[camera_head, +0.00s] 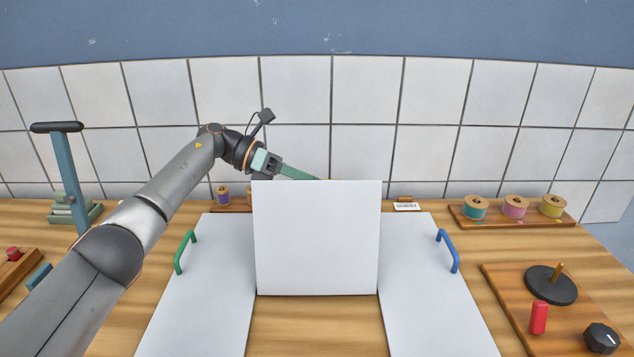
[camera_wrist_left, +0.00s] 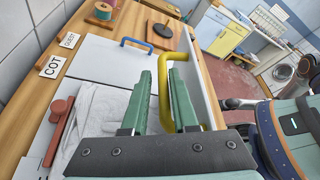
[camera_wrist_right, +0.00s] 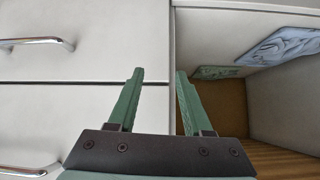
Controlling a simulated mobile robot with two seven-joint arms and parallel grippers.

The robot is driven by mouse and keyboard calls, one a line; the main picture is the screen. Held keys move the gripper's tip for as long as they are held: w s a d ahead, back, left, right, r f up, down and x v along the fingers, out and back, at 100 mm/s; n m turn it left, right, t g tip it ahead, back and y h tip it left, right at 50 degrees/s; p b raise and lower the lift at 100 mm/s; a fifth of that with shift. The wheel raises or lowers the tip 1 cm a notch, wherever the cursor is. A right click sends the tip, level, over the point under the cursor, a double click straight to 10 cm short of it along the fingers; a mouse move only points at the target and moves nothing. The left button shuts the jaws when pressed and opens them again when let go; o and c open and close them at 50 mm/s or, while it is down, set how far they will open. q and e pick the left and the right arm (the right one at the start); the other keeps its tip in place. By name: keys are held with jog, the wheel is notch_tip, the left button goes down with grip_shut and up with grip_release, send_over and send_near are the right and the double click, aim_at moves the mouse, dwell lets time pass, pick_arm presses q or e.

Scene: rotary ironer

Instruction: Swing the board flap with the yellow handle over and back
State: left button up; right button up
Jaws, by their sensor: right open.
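The middle board flap (camera_head: 316,238), a white panel, stands upright between two flat white panels in the head view. Its far side carries the yellow handle (camera_wrist_left: 167,98), seen in the left wrist view and hidden in the head view. My left gripper (camera_head: 302,174) reaches behind the flap's top edge, its fingertips partly hidden there. In the left wrist view my left gripper (camera_wrist_left: 162,72) is open, with the handle's bar between its fingers and one finger inside the loop. My right gripper (camera_wrist_right: 160,72) is open and empty, facing white drawer fronts.
The left panel has a green handle (camera_head: 185,251), the right panel a blue handle (camera_head: 447,251). Thread spools (camera_head: 514,207) stand at the back right. A wooden board (camera_head: 512,290) with a dark disc and knob lies at right. A blue-green post stand (camera_head: 66,175) stands at left.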

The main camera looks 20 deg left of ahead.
pick_arm(q)
jog(key=shift+a, duration=0.1)
jog(key=v, duration=0.7)
jog(key=shift+a+b, duration=0.15)
jog(key=shift+b, duration=0.3)
jog(key=shift+r, duration=0.1)
